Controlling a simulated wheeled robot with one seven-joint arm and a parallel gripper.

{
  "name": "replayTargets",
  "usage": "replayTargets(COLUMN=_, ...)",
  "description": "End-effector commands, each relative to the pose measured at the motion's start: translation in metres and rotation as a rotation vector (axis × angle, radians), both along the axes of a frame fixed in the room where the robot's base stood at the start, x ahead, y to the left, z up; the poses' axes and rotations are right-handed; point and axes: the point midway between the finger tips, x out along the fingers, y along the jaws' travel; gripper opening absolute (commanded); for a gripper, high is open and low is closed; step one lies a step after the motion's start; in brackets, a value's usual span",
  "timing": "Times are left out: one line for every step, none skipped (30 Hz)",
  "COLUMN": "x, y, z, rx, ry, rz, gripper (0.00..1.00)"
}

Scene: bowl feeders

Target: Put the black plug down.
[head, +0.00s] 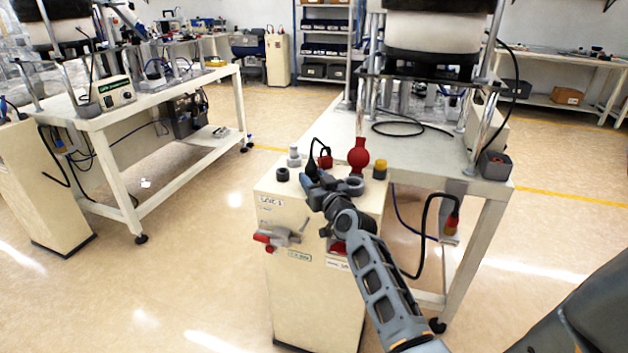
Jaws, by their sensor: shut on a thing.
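My gripper (313,182) is over the top of the cream cabinet (295,212), towards its middle. It is shut on the black plug (311,170), which shows only as a small dark shape at the fingertips. A thin black cable loop (318,143) rises just behind it. The fingers and wrist hide much of the plug, and I cannot tell whether it touches the cabinet top.
Around my gripper stand a black knob (283,174), a grey fitting (294,158), a red round-headed knob (358,155) and a yellow-topped knob (380,170). A white table (480,187) with a bowl feeder stands close behind. Open floor lies left.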

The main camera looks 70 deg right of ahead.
Motion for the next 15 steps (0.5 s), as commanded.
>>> replayTargets(x=0.0001, y=0.0000, z=-0.0018, rx=0.000, ry=0.000, rz=0.000, gripper=0.46)
replayTargets(x=0.0001, y=0.0000, z=-0.0008, rx=0.000, ry=0.000, rz=0.000, gripper=0.49)
replayTargets(x=0.0001, y=0.0000, z=-0.0008, rx=0.000, ry=0.000, rz=0.000, gripper=0.53)
replayTargets(x=0.0001, y=0.0000, z=-0.0008, rx=0.000, ry=0.000, rz=0.000, gripper=0.55)
replayTargets(x=0.0001, y=0.0000, z=-0.0008, rx=0.000, ry=0.000, rz=0.000, gripper=0.58)
replayTargets(x=0.0001, y=0.0000, z=-0.0008, rx=0.000, ry=0.000, rz=0.000, gripper=0.62)
replayTargets(x=0.0001, y=0.0000, z=-0.0008, rx=0.000, ry=0.000, rz=0.000, gripper=0.65)
replayTargets(x=0.0001, y=0.0000, z=-0.0008, rx=0.000, ry=0.000, rz=0.000, gripper=0.68)
replayTargets(x=0.0001, y=0.0000, z=-0.0008, rx=0.000, ry=0.000, rz=0.000, gripper=0.70)
replayTargets(x=0.0001, y=0.0000, z=-0.0007, rx=0.000, ry=0.000, rz=0.000, gripper=0.70)
replayTargets(x=0.0001, y=0.0000, z=-0.0007, rx=0.000, ry=0.000, rz=0.000, gripper=0.70)
replayTargets(x=0.0001, y=0.0000, z=-0.0007, rx=0.000, ry=0.000, rz=0.000, gripper=0.70)
replayTargets(x=0.0002, y=0.0000, z=-0.0007, rx=0.000, ry=0.000, rz=0.000, gripper=0.70)
replayTargets(x=0.0002, y=0.0000, z=-0.0007, rx=0.000, ry=0.000, rz=0.000, gripper=0.70)
replayTargets(x=0.0002, y=0.0000, z=-0.0005, rx=0.000, ry=0.000, rz=0.000, gripper=0.70)
